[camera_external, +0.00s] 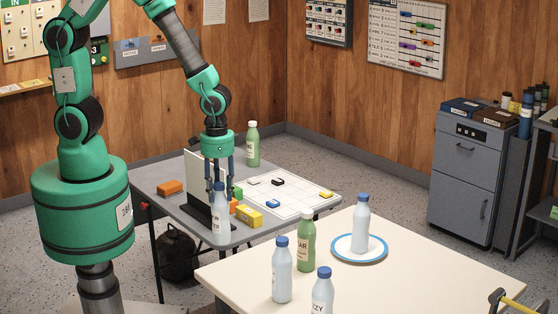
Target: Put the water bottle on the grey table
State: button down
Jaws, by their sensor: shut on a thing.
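The water bottle (221,217), pale with a blue cap and a partly readable label ending in "ER", is upright at the front part of the grey table (180,207). My gripper (218,190) points down from above and is shut on it near the cap. The bottle's base is near the table's front edge in the picture. I cannot tell whether it touches the tabletop or hangs slightly above it. The fingers hide part of the cap.
The grey table also holds an upright white panel (199,176), coloured blocks (249,216), a white grid sheet (297,200) and a green bottle (253,147). The cream table (420,285) in front carries several bottles (282,272), one on a blue-rimmed plate (378,257).

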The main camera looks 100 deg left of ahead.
jog(key=w+a+r+p, duration=0.1)
jog(key=w+a, duration=0.2)
jog(key=a, duration=0.6)
jog(key=w+a+r+n+p, duration=0.1)
jog(key=w+a, duration=0.3)
jog(key=a, duration=0.6)
jog(key=w+a+r+p, duration=0.1)
jog(key=w+a+r, duration=0.1)
jog(key=a, duration=0.7)
jog(key=shift+w+a+r, duration=0.35)
jog(key=shift+w+r, duration=0.05)
jog(key=shift+w, duration=0.4)
notch_tip(320, 180, down, 6)
jog(key=shift+f, duration=0.15)
jog(key=shift+f+b, duration=0.35)
jog(key=shift+f, duration=1.65)
